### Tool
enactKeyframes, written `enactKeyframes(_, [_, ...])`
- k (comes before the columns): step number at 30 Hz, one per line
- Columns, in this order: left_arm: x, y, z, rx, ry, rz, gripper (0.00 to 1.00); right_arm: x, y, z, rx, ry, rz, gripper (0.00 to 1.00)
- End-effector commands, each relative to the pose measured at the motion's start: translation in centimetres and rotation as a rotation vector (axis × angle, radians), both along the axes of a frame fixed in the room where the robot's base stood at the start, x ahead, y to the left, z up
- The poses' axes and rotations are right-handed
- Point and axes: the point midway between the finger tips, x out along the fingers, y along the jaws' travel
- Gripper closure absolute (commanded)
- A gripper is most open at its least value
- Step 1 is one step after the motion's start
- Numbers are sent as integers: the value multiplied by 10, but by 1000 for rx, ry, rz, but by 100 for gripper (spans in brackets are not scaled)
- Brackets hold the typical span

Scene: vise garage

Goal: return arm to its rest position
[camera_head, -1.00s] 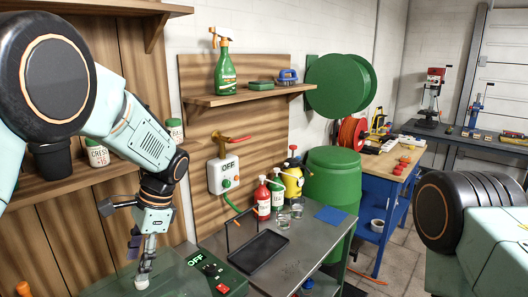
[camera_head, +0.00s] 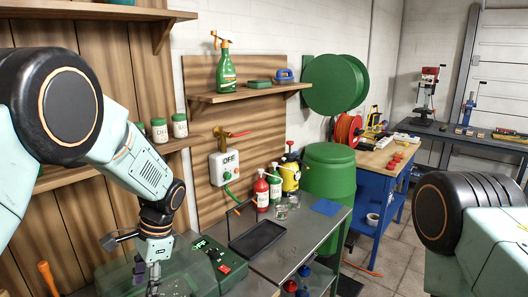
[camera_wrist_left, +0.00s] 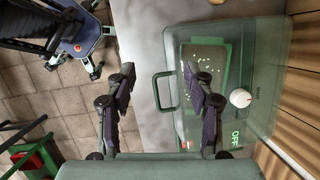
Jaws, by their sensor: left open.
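My left arm comes in from the left in the head view. Its gripper (camera_head: 152,277) points down over the green see-through box (camera_head: 185,268) on the bench.
A grey metal bench (camera_head: 300,235) holds a black tray (camera_head: 257,240), bottles and glasses. A wooden shelf (camera_head: 70,178) with jars (camera_head: 180,125) is close behind my left arm. A green barrel (camera_head: 329,175) stands behind the bench. Open floor (camera_wrist_left: 45,110) shows left of the bench.

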Motion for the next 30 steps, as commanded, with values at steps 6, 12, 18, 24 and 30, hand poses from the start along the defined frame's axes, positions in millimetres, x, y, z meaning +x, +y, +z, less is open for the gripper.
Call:
enactKeyframes(6, [-34, -7, -62, -64, -26, 78, 47, 0, 0, 0, 0, -1, 0, 69])
enactKeyframes(12, [-96, -19, -132, -141, -67, 222, 47, 0, 0, 0, 0, -1, 0, 69])
enactKeyframes(18, [-178, -29, -185, -199, -126, 428, 47, 0, 0, 0, 0, 0, 0, 69])
enactKeyframes(24, [-256, -32, -205, -213, -190, 635, 47, 0, 0, 0, 0, 0, 0, 69])
enactKeyframes(30, [-314, -29, -201, -199, -249, 791, 47, 0, 0, 0, 0, 0, 0, 69])
